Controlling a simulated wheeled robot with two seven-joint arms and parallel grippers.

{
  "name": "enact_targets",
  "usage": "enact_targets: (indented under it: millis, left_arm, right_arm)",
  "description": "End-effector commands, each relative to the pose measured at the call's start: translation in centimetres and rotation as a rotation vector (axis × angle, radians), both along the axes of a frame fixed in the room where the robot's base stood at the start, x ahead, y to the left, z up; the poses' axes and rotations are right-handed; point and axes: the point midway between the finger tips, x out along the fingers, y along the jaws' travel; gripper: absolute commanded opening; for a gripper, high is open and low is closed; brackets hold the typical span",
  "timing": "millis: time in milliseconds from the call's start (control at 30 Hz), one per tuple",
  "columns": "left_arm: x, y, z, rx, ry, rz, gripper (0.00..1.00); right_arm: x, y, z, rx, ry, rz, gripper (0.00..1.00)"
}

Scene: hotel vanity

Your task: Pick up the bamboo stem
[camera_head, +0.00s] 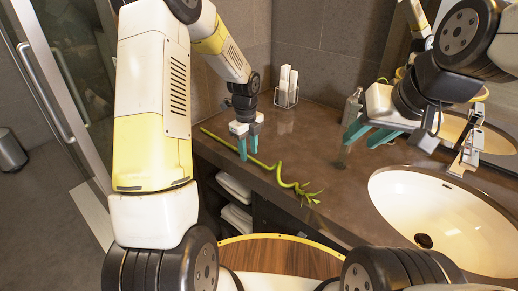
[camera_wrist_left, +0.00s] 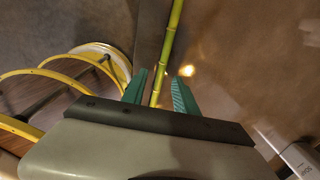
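The bamboo stem (camera_head: 266,165) is thin and green, with a curled, leafy end, and lies along the front edge of the brown counter. My left gripper (camera_head: 248,148) points down over its straight part with its teal fingers apart. In the left wrist view the stem (camera_wrist_left: 166,55) runs between the two open fingers of the gripper (camera_wrist_left: 160,84), with a gap showing on both sides. I cannot tell how far the fingertips are above the counter. My right gripper (camera_head: 369,135) is open and empty, held above the counter beside the basin.
A white oval basin (camera_head: 399,182) is set into the counter (camera_head: 325,141) at the right. A holder with white rolled items (camera_head: 287,88) stands at the back, and a dispenser (camera_head: 353,106) stands behind my right gripper. Folded towels (camera_head: 235,187) lie on shelves below the counter.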

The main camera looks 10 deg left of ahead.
Motion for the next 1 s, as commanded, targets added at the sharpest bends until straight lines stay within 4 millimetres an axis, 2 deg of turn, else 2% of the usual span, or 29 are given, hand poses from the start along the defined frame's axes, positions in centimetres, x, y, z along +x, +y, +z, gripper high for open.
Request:
enact_targets:
  millis: [100, 367, 533, 567, 1000]
  left_arm:
    - [0.03, -0.12, -1.12, 0.0, 0.0, -0.002, 0.35]
    - [0.08, -0.08, -1.31, 0.0, -0.001, 0.0, 0.35]
    - [0.07, -0.09, -1.29, 0.0, -0.001, 0.0, 0.02]
    - [0.06, -0.08, -1.29, 0.0, -0.001, 0.0, 0.0]
    - [0.09, -0.08, -1.09, 0.0, -0.002, 0.0, 0.0]
  right_arm:
    - [0.0, 0.0, 0.0, 0.0, 0.0, 0.0, 0.36]
    - [0.0, 0.0, 0.0, 0.0, 0.0, 0.0, 0.36]
    - [0.0, 0.0, 0.0, 0.0, 0.0, 0.0, 0.36]
    - [0.0, 0.0, 0.0, 0.0, 0.0, 0.0, 0.36]
    - [0.0, 0.0, 0.0, 0.0, 0.0, 0.0, 0.36]
